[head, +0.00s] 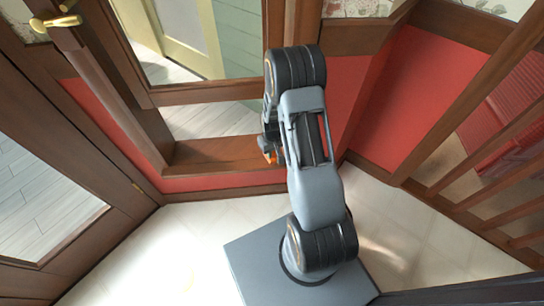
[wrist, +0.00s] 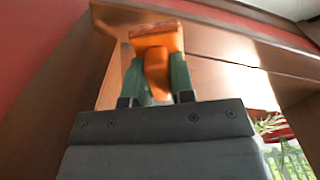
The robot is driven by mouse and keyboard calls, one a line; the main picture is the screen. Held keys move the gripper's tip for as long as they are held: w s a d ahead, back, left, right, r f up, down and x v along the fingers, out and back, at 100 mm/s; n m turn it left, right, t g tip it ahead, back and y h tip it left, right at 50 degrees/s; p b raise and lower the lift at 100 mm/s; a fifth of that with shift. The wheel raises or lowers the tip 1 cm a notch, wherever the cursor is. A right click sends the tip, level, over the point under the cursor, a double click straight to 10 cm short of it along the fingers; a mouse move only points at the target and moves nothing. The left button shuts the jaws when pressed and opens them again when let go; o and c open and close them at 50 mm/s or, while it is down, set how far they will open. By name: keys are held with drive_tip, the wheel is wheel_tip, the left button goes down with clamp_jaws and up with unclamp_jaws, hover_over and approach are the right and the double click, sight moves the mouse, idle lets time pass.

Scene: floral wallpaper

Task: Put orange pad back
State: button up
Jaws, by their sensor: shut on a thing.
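An orange pad (wrist: 157,42) is held at the tip of my gripper (wrist: 157,80) in the wrist view. The green-grey fingers close on its narrow lower part from both sides, and its wider flat end points away from me. In the head view only a small orange piece of the pad (head: 270,156) shows beside my gripper (head: 267,145); my arm hides much of the rest. The gripper is above or near the brown wooden sill (head: 215,155) under the window. I cannot tell whether the pad touches the wood.
Brown wooden frames and red wall panels (head: 412,85) surround the window. A door with a brass handle (head: 58,20) stands at the left. A wooden railing (head: 490,175) is at the right. The pale tiled floor (head: 185,235) is clear at the lower left.

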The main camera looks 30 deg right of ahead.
drive_tip(key=shift+w+d+f+b, duration=0.15)
drive_tip(key=shift+f+b, duration=0.3)
drive_tip(key=shift+f, duration=0.5)
drive_tip(key=shift+w+f+b, duration=0.1)
drive_tip(key=shift+f+b, duration=0.3)
drive_tip(key=shift+f, duration=0.55)
drive_tip(key=shift+f, duration=0.1)
drive_tip(key=o, duration=0.9)
